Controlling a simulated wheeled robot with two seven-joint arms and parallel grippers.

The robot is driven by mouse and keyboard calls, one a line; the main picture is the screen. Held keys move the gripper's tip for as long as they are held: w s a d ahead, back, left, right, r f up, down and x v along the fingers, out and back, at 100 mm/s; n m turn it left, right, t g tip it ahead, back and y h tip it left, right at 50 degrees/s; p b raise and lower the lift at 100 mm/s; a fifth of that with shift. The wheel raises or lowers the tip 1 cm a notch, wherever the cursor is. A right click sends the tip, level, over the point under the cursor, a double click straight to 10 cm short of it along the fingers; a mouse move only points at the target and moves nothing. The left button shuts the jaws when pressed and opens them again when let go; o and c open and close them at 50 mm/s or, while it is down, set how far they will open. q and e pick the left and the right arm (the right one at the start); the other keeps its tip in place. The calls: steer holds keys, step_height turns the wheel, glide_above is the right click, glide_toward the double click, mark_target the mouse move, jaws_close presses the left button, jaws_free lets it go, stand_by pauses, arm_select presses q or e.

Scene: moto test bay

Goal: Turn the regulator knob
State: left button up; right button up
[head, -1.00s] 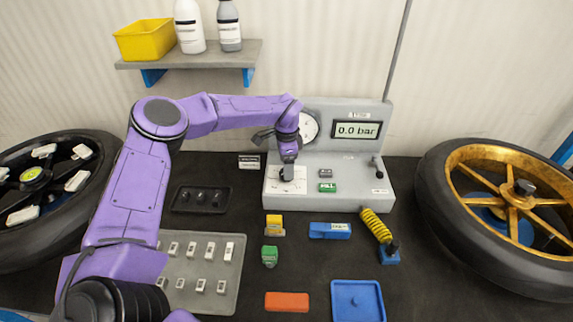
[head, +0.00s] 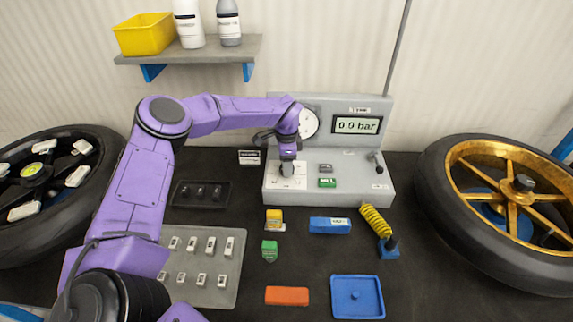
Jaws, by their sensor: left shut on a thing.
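A grey test unit (head: 335,189) stands at the back middle of the bench. Its display (head: 357,125) reads 0.0 bar, and a round gauge (head: 310,122) sits left of it, partly behind my arm. My left gripper (head: 287,170) points down at the left part of the unit's top, over a white label plate. It is shut on the regulator knob, which is mostly hidden under the fingers. A green button (head: 327,183), a grey switch (head: 326,168) and a black lever (head: 376,162) are to the right of the gripper. My right gripper is not in view.
Wheels stand at the left (head: 52,220) and right (head: 515,205). In front of the unit lie a blue block (head: 330,225), a yellow coiled hose (head: 374,221), an orange block (head: 287,296) and a blue tray (head: 340,311). A shelf (head: 190,50) hangs above.

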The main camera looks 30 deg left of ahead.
arm_select(q)
steer(key=m+b, duration=0.2)
steer(key=shift+f+m+b, duration=0.2)
steer(key=shift+m+b, duration=0.1)
steer(key=shift+m, duration=0.1)
steer(key=m+b, duration=0.2)
steer(key=m, duration=0.2)
steer(key=shift+r+m, duration=0.1)
steer(key=shift+m, duration=0.2)
steer(key=m+b, duration=0.1)
steer(key=m, duration=0.3)
steer(key=shift+b, duration=0.35)
steer(key=m, duration=0.6)
steer(key=shift+w+r, duration=0.1)
steer(key=shift+r, duration=0.05)
steer(key=m, duration=0.6)
steer(key=shift+p, duration=0.4)
steer(key=m+p, duration=0.1)
steer(key=m, duration=0.5)
steer(key=shift+m, duration=0.3)
steer(key=m+p, duration=0.2)
steer(key=m, duration=0.4)
steer(key=m+p, duration=0.1)
steer(key=m, duration=0.5)
steer(key=shift+m, duration=0.3)
